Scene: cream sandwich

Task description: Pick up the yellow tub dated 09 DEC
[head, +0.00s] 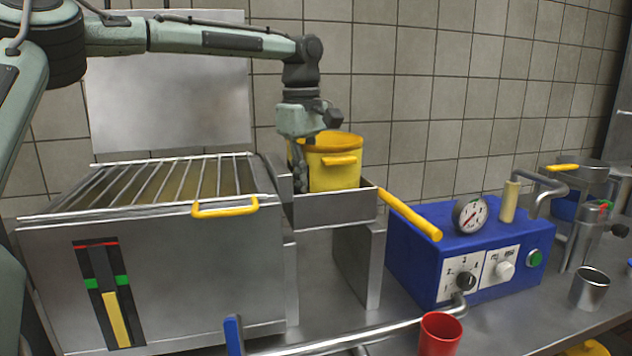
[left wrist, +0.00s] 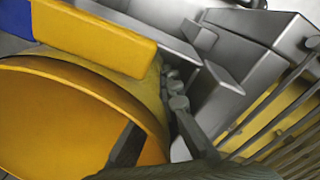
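A yellow tub (head: 335,170) with an orange-yellow top and a side handle stands upright in a small metal tray (head: 340,208). No date can be read on it. My left gripper (head: 300,160) points down at the tub's left side. In the left wrist view the tub (left wrist: 60,125) fills the left part. There, one finger of my left gripper (left wrist: 158,140) is over the tub's round top and the other is outside its wall. The fingers are apart, with the rim between them; firm contact does not show. My right gripper is not in view.
A metal box with a wire rack (head: 160,185) and yellow handle stands left of the tray. A yellow bar (head: 410,215) sticks out right of the tray, by a blue gauge box (head: 470,250). A red cup (head: 440,333) and metal cup (head: 589,288) stand in front.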

